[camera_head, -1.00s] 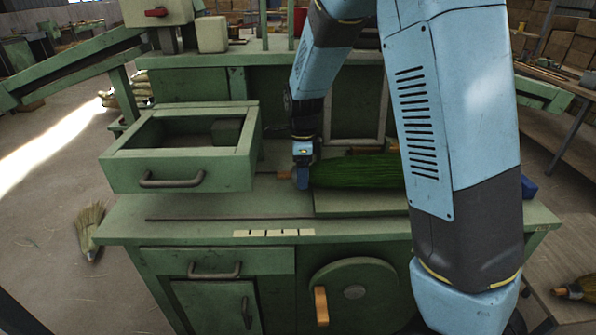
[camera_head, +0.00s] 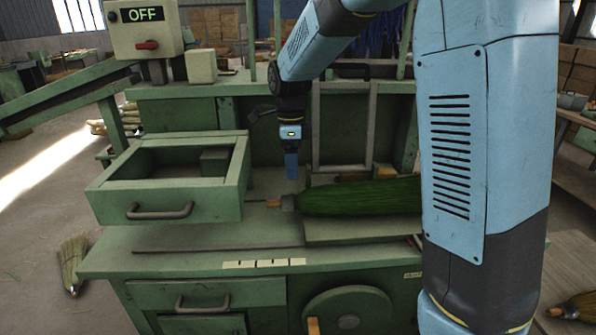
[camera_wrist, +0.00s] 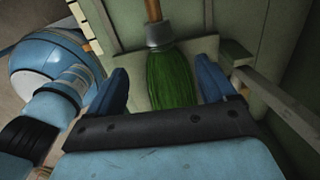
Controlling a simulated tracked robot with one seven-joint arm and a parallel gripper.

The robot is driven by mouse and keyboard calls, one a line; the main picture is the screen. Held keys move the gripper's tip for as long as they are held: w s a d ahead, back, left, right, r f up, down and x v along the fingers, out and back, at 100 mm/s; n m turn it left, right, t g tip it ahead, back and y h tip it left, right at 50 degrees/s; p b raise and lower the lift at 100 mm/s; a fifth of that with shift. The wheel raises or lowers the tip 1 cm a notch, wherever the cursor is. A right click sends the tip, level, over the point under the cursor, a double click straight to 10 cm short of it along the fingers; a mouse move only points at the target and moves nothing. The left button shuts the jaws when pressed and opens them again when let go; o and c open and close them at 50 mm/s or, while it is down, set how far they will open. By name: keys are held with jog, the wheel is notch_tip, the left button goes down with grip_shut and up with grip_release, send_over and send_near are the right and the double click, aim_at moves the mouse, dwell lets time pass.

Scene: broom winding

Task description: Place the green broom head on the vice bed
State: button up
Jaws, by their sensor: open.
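The green broom head (camera_head: 360,197) lies on its side on the raised flat bed (camera_head: 350,232) of the green machine, its metal collar and wooden stub pointing left. Its right end is hidden behind my arm. My gripper (camera_head: 291,172) points down above the collar end, apart from the broom head. In the wrist view my gripper (camera_wrist: 164,92) has its two blue fingers spread wide, with the broom head (camera_wrist: 173,80) showing between and beyond them and its collar toward the top. Nothing is held.
An open drawer-like tray (camera_head: 170,183) stands out at the left of the machine. A control box with an OFF display (camera_head: 145,28) is at the upper left. An upright metal frame (camera_head: 343,125) stands behind the broom head. Straw broom heads (camera_head: 72,262) lie on the floor.

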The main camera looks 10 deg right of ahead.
jog(key=s+d+r+n+t+y, duration=0.1)
jog(key=s+d+r+n+t, duration=0.2)
jog(key=s+d+r+n, duration=0.75)
jog(key=s+d+n+t, duration=0.1)
jog(key=s+d+n, duration=0.2)
jog(key=s, duration=0.4)
jog(key=s+d+n+t, duration=0.1)
jog(key=s+d+n, duration=0.2)
jog(key=s+n, duration=0.2)
jog(key=s, duration=0.3)
jog(key=shift+d+f+t+h, duration=0.25)
jog(key=shift+d+t+h, duration=0.15)
